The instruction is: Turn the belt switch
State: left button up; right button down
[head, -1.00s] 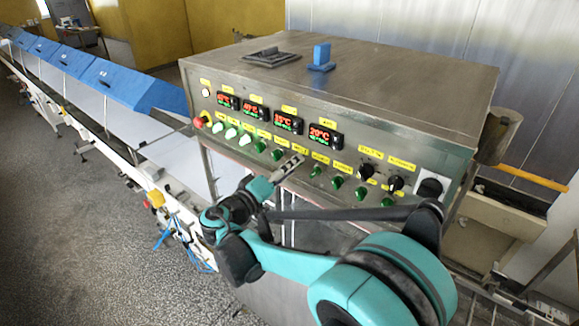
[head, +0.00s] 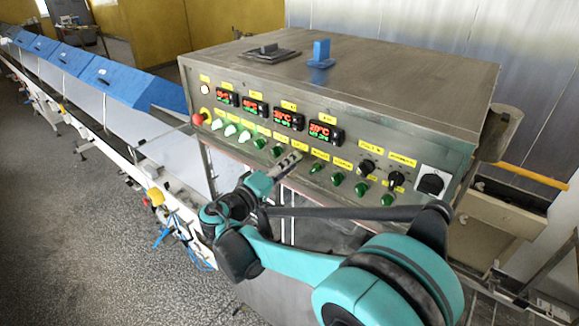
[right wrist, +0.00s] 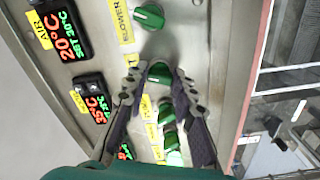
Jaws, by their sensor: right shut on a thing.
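A row of green rotary switches runs along the front panel of a steel control cabinet (head: 400,90). My right gripper (head: 298,155) reaches the panel at the middle of this row. In the right wrist view its two fingertips (right wrist: 158,84) stand on either side of one green switch (right wrist: 160,72) and are shut on it. I cannot read this switch's own label, so I cannot tell by its wording that it is the belt switch. In the head view the fingers hide this switch. My left gripper is not in view.
A green switch beside the blower label (right wrist: 149,16) and more green switches (right wrist: 167,114) sit close to the fingers. Red-lit temperature displays (head: 289,120) are above the row. Black knobs (head: 367,168) are to the right, a red button (head: 197,119) to the left.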

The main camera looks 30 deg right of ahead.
jog(key=n+b, duration=0.3)
jog(key=n, duration=0.7)
dwell(0.5)
jog(key=c, duration=1.2)
grip_release()
jog(key=shift+a, duration=0.1)
jog(key=v, duration=1.2)
